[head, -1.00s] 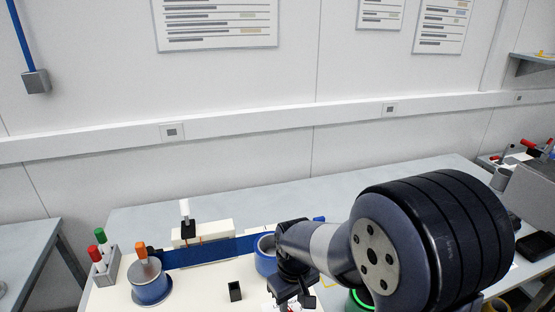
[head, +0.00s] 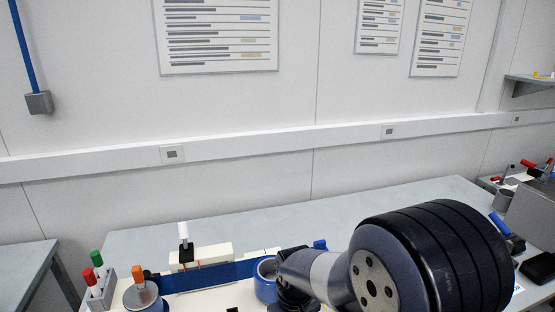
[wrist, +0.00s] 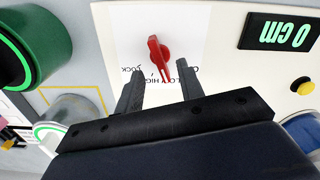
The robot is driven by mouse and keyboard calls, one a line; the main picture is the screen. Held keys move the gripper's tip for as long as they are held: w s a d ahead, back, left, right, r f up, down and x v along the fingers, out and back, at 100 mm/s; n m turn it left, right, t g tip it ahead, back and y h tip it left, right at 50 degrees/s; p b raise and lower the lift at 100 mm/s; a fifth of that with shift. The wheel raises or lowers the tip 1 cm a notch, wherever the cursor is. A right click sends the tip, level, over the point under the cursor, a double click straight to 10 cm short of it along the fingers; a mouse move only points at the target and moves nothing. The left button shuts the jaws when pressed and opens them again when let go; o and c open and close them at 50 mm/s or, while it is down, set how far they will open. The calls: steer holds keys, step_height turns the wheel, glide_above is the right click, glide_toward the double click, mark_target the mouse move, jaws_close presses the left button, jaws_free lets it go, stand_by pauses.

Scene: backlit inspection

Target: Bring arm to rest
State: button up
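My arm (head: 375,265) reaches in from the lower right of the head view and covers part of the table. Its gripper end is cut off by the bottom edge there. In the wrist view my gripper (wrist: 160,70) shows two dark fingers spread apart with nothing held between them. A red knob (wrist: 158,55) on a white panel with printed labels stands just past the fingertips, in line with the gap. I see no clear contact between the fingers and the knob.
A green cylinder (wrist: 40,45) is close at left. The head view shows a blue roll (head: 265,282), a marker holder (head: 100,290) and clear grey table (head: 400,203) behind.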

step_height(320, 180, down, 4)
steer(key=b, duration=0.2)
steer(key=shift+f+b, duration=0.1)
steer(key=shift+b, duration=0.2)
steer(key=shift+r+m, duration=0.2)
steer(key=shift+m, duration=0.4)
